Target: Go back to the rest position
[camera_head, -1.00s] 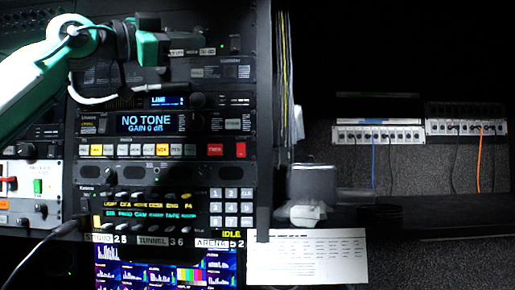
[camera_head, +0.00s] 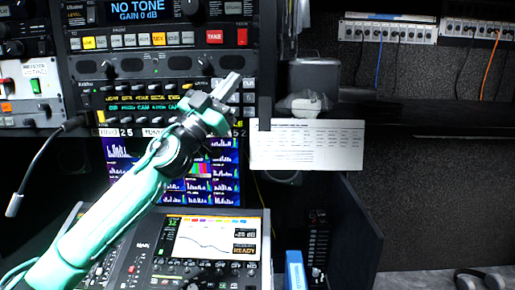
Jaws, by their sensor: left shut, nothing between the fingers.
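My left arm comes in from the lower left. My left gripper (camera_head: 228,88) is shut and empty. It is in front of the rack's keypad and the button panel, at the right side of the rack (camera_head: 160,63). From this view I cannot tell whether it touches the panel. My right gripper is not in view.
A mixing console (camera_head: 210,240) with a lit screen lies below the monitor (camera_head: 120,165). A gooseneck microphone (camera_head: 38,170) stands at left. A white printed sheet (camera_head: 306,145) hangs right of the rack. Patch panels (camera_head: 388,32) with cables are at upper right. Headphones (camera_head: 482,280) lie at lower right.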

